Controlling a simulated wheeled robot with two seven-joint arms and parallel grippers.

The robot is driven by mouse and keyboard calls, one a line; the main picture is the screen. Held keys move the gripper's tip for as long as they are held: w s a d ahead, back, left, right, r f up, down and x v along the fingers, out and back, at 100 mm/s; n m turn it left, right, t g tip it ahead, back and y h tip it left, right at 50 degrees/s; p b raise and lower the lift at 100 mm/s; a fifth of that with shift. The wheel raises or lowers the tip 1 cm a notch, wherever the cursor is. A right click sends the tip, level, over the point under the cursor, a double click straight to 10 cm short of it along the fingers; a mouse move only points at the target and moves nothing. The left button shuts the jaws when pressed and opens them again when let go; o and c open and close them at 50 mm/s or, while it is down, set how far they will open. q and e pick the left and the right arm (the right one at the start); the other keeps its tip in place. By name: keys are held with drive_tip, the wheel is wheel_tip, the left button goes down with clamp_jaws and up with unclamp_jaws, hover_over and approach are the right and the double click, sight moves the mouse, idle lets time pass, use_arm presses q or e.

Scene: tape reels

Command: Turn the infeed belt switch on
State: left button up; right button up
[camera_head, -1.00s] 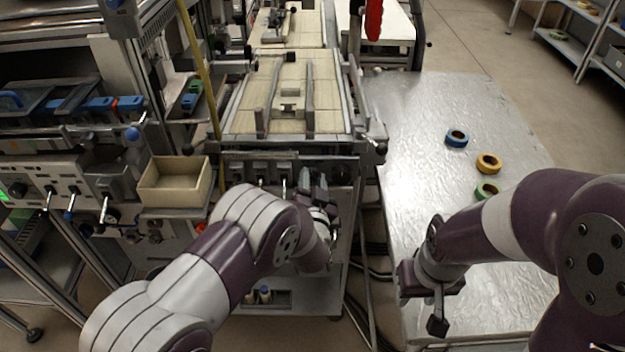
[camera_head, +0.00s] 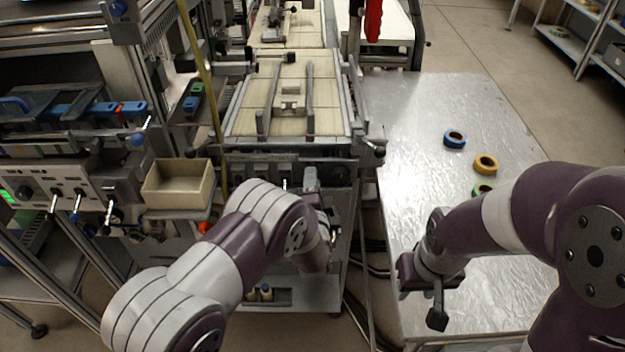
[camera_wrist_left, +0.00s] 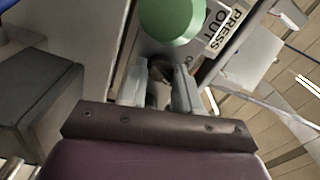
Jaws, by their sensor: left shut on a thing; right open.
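The infeed belt (camera_head: 330,75) is a pale slatted conveyor in the middle of the head view. Its front panel (camera_head: 258,172) carries small levers below the belt. My left gripper (camera_head: 313,190) is at the right part of this panel, its fingertips mostly hidden by my arm. In the left wrist view the fingers (camera_wrist_left: 157,88) close on a small dark piece at the panel, which looks like the switch lever; its position is hidden. A round green knob (camera_wrist_left: 170,18) is just beyond the fingers. My right gripper (camera_head: 432,292) is open and empty above the metal table.
The metal table (camera_head: 420,190) at right holds blue (camera_head: 455,139), yellow (camera_head: 485,163) and green (camera_head: 483,189) tape reels. An empty beige bin (camera_head: 178,187) is left of the panel. Another control box (camera_head: 50,190) with levers stands at far left. A printed label (camera_wrist_left: 226,25) is beside the green knob.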

use_arm(q)
drive_tip(key=shift+m, duration=1.3)
use_arm(e)
drive_tip(key=shift+r, duration=0.35)
use_arm(q)
drive_tip(key=shift+f+p, duration=0.1)
drive_tip(key=shift+p, duration=0.2)
drive_tip(key=o, duration=1.1)
drive_tip(key=shift+c, duration=0.2)
use_arm(e)
drive_tip(key=shift+f, duration=0.1)
use_arm(q)
drive_tip(key=s, duration=1.2)
drive_tip(key=shift+s, duration=0.4)
